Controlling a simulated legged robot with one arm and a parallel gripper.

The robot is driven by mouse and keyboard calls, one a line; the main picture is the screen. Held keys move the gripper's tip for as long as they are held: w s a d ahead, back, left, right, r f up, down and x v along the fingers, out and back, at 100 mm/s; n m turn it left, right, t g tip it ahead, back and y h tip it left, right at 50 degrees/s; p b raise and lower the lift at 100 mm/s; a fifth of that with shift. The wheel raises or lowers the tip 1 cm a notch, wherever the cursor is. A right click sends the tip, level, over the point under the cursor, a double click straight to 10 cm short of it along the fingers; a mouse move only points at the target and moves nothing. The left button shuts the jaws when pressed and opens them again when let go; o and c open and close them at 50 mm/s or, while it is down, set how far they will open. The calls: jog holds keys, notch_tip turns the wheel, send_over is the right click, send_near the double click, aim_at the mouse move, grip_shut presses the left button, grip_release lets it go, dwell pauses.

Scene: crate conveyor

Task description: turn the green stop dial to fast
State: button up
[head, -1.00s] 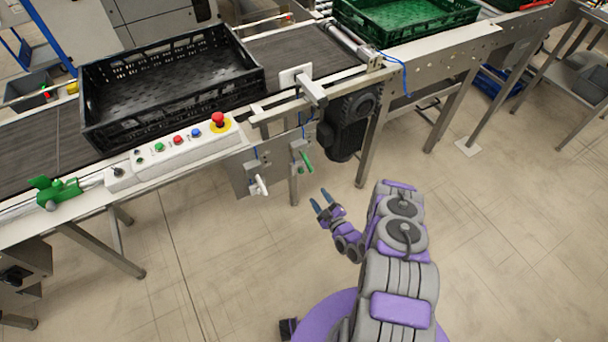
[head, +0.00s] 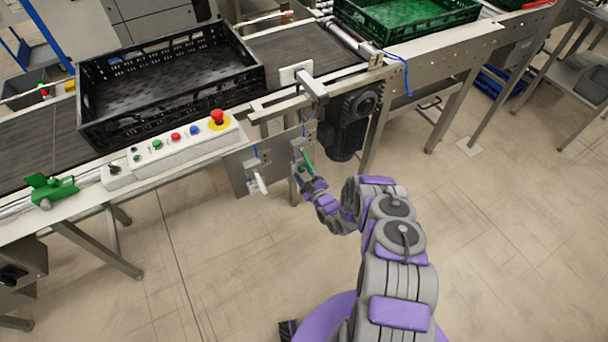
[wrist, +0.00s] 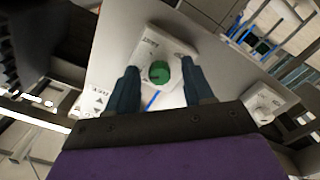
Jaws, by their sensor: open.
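The green dial (wrist: 159,72) sits on a small white plate (wrist: 150,42) on the grey panel in the wrist view. Printed words on the plate are too blurred to read surely. In the head view the green dial handle (head: 308,161) sticks out from the panel under the conveyor edge. My gripper (wrist: 160,82) is open, with one dark finger on each side of the dial. It looks close to the dial, but I cannot tell whether the fingers touch it. In the head view my gripper (head: 302,178) is just below the green handle.
A second dial with a white handle (head: 259,184) is on the panel to the left. A dark motor (head: 345,125) hangs to the right. Above are a button box with a red stop button (head: 217,116) and a black crate (head: 85,110) on the belt. The floor below is clear.

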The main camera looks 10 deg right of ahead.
grip_shut()
dwell(0.4)
jog(key=shift+m, duration=0.3)
jog(key=m, duration=1.1)
jog(key=shift+m, duration=0.3)
dwell(0.4)
grip_release()
